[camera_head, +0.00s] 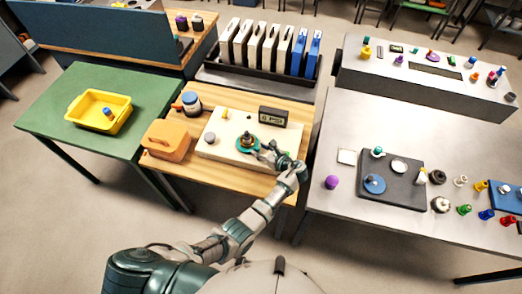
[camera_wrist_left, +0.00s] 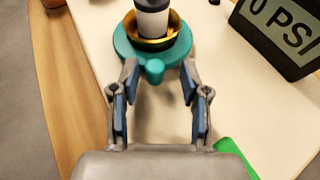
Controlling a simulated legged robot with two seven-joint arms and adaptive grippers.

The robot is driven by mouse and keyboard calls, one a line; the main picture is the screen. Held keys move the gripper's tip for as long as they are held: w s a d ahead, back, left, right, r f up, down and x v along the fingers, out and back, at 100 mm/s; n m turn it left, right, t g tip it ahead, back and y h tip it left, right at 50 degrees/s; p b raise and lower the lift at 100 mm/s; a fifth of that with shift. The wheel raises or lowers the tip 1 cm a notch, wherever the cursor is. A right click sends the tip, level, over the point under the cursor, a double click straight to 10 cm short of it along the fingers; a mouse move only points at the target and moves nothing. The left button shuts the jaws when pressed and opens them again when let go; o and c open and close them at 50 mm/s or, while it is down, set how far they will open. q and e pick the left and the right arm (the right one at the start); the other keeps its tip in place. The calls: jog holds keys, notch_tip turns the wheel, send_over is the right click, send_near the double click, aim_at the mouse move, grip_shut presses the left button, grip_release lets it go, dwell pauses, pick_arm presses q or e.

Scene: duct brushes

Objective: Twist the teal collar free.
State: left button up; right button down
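The teal collar (camera_wrist_left: 178,52) is a flat ring with a rounded lug (camera_wrist_left: 154,71) on its near side. It sits around a brass cup (camera_wrist_left: 168,35) with a white and dark cylinder (camera_wrist_left: 153,18) upright in it. In the head view the collar (camera_head: 243,147) is on the cream board (camera_head: 217,150). My left gripper (camera_wrist_left: 160,82) is open at the collar's near edge, its fingertips on either side of the lug with gaps showing. In the head view my left gripper (camera_head: 264,151) is right of the collar. My right gripper is not in view.
A dark gauge box (camera_head: 273,116) reading PSI stands behind the collar. A grey table (camera_head: 330,222) with small parts is at right. A yellow tray (camera_head: 75,117) lies on the green table.

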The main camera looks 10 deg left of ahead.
pick_arm(q)
notch_tip(320, 180, up, 10)
dwell(0.6)
jog(key=shift+d+f, duration=0.1)
